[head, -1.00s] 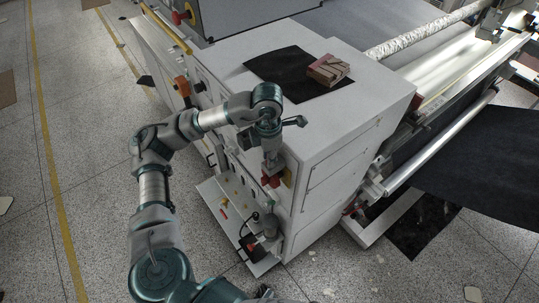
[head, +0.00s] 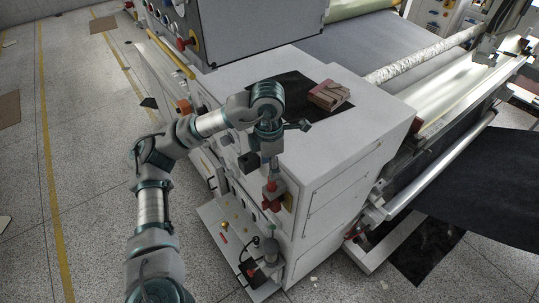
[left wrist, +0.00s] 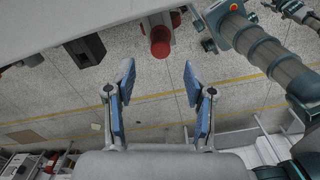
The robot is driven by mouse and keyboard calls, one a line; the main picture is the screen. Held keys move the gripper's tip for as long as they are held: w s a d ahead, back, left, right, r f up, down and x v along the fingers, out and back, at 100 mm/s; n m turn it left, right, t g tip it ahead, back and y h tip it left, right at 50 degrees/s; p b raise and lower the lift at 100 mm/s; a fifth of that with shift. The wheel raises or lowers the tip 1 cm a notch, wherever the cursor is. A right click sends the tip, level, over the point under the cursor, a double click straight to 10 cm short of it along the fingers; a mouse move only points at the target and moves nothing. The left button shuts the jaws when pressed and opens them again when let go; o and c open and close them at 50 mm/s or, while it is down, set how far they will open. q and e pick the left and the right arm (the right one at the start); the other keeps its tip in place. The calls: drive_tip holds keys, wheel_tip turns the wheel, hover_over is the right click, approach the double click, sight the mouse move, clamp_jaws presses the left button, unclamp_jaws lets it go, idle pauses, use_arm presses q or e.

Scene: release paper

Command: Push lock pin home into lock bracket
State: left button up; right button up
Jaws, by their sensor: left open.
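My left gripper (head: 268,162) hangs at the left side of the white machine cabinet, just above a red part (head: 272,184) mounted on its wall. In the left wrist view my left gripper (left wrist: 158,68) is open, with two blue-lined fingers apart and nothing between them. A red cylinder (left wrist: 160,42) sticks out of a grey housing (left wrist: 157,20) on the cabinet wall, beyond the fingertips and roughly in line with the gap. It may be the lock pin in its bracket, but I cannot tell for sure. How deep it sits cannot be judged.
A fold-out shelf (head: 212,213) with small fittings projects from the cabinet below the gripper. A dark block (left wrist: 85,49) juts from the wall left of the red cylinder. A small block stack (head: 330,95) lies on the cabinet top. The speckled floor (head: 90,170) at left is clear.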

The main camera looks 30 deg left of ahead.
use_arm(q)
drive_tip(key=shift+a+r, duration=0.1)
drive_tip(key=shift+r, duration=2.15)
